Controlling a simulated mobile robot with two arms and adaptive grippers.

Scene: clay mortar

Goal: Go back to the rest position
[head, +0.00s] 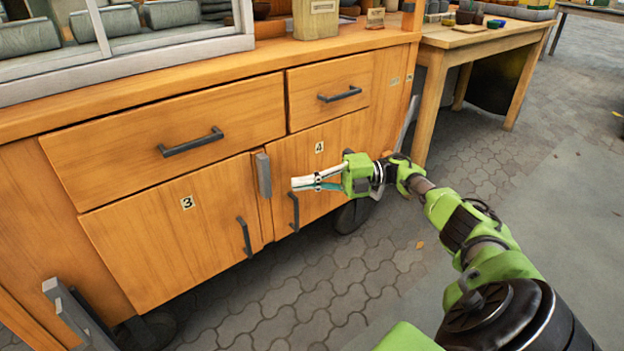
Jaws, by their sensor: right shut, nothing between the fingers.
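My right gripper (306,182) is at the end of the green arm that comes in from the lower right. It is shut and empty, with its fingers pointing left. In the picture it lies in front of the cabinet door marked 4 (319,165), near that door's dark upright handle (294,212). I cannot tell how far it is from the handle. My left gripper is not in view.
A wooden cabinet (115,182) fills the left, with drawers above and a door marked 3 (187,202). Its drawers and doors look closed. A wooden table (490,42) stands at the back right. Paved floor (380,270) is clear below and right.

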